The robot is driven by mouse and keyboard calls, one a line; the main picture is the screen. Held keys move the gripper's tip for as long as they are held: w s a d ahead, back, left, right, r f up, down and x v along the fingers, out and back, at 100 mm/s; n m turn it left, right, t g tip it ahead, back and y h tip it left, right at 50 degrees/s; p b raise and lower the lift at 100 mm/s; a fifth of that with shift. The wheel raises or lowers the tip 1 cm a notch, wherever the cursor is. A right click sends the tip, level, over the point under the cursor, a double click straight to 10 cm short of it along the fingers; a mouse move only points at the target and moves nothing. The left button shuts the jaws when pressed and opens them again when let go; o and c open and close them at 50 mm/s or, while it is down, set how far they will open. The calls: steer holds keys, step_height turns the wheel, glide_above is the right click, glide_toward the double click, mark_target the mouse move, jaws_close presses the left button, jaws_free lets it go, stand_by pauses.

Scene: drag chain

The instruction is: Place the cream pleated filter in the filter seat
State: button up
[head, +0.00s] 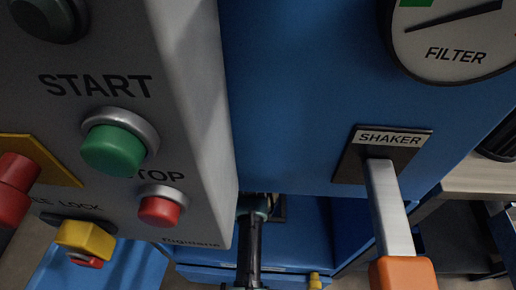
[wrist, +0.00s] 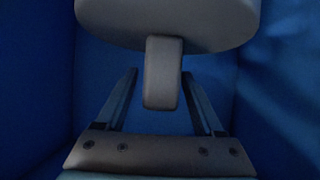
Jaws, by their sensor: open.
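No cream pleats show in either view, and I cannot make out the filter seat. In the wrist view a dull grey-brown rounded body (wrist: 215,22) hangs at the top, with a short tab (wrist: 163,85) coming from it toward me. I cannot tell whether this is the filter's end. My gripper (wrist: 160,74) is open, with one finger on each side of the tab and a visible gap on both sides. In the head view my dark arm shows low in the middle, at the blue cabinet's lower opening; the fingers are hidden there.
Blue walls (wrist: 275,75) enclose the gripper on both sides. In the head view, a grey control panel (head: 190,80) with START and STOP buttons stands at left. A SHAKER lever (head: 388,205) with an orange grip juts out at right, below a FILTER gauge (head: 455,40).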

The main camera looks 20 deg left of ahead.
steer(key=p+v, duration=0.3)
steer(key=v, duration=0.8)
steer(key=shift+s, duration=0.35)
steer(key=shift+d+r, duration=0.1)
